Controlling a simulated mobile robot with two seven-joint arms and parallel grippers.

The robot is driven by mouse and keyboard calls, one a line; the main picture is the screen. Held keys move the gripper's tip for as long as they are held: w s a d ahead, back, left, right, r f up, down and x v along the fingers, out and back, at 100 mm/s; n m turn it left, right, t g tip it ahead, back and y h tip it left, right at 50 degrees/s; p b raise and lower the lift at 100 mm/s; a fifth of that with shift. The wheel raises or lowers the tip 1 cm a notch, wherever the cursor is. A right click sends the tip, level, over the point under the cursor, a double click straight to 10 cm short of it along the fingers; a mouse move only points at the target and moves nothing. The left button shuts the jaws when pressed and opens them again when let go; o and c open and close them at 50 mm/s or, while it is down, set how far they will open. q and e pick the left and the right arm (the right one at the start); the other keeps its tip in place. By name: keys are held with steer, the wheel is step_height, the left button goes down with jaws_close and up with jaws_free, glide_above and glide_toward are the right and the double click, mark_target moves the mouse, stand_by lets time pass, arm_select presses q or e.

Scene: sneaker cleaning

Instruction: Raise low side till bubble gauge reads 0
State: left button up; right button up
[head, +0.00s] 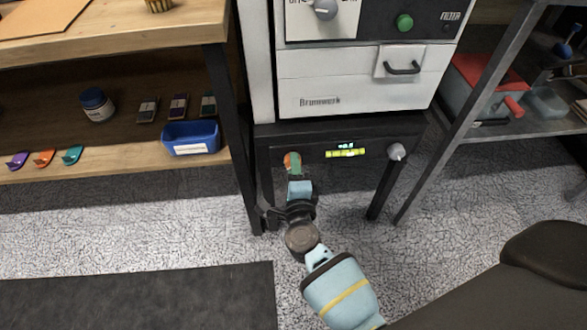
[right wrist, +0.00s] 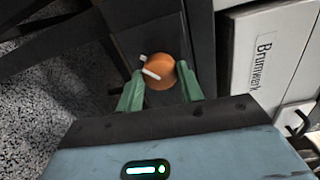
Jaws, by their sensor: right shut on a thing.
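The bubble gauge (head: 345,152) is a yellow-green vial on the front of the dark stand (head: 325,172) under the Brunnwerk machine. A small lit readout above it seems to show a negative number, too small to read surely. An orange knob (head: 288,159) sits at the stand's left and a grey knob (head: 397,152) at its right. My right gripper (head: 294,166) is at the orange knob. In the right wrist view, its green fingers (right wrist: 160,88) are shut on either side of the orange knob (right wrist: 162,70), which has a white pointer mark. My left gripper is out of view.
The white machine (head: 350,80) stands on the stand. A wooden shelf unit (head: 110,165) at left holds a blue bin (head: 190,138) and a jar (head: 97,104). A metal rack (head: 470,110) is close at right.

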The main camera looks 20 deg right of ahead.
steer(key=shift+f+m+b, duration=0.1)
steer(key=shift+m+b, duration=0.3)
steer(key=shift+m, duration=1.4)
steer(key=o, duration=1)
